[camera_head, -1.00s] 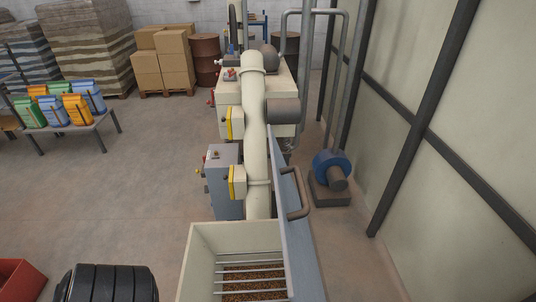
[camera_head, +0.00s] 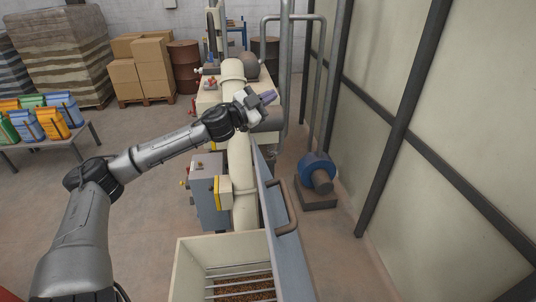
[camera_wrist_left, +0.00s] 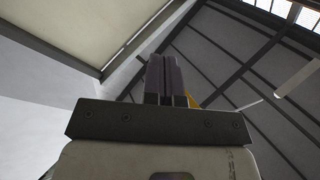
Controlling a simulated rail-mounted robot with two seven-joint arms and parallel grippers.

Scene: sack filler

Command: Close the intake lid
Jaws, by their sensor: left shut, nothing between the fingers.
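The intake lid (camera_head: 272,213) is a blue-grey panel standing open, upright along the right side of the cream intake hopper (camera_head: 186,268). A brown curved handle (camera_head: 284,207) is on the lid's right face. Inside the hopper, metal bars (camera_head: 240,286) lie over brown grain. My left gripper (camera_head: 268,97) is raised beyond the lid's far end, above the cream pipe, apart from the lid. Its fingers (camera_wrist_left: 166,80) are together and empty in the left wrist view. My right gripper is not in view.
The cream pipe (camera_head: 243,185) runs away from the hopper past a grey control box (camera_head: 208,192). A blue blower (camera_head: 318,172) stands on the floor to the right, near the panelled wall (camera_head: 470,110). Floor to the left is open up to the table of bags (camera_head: 84,140).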

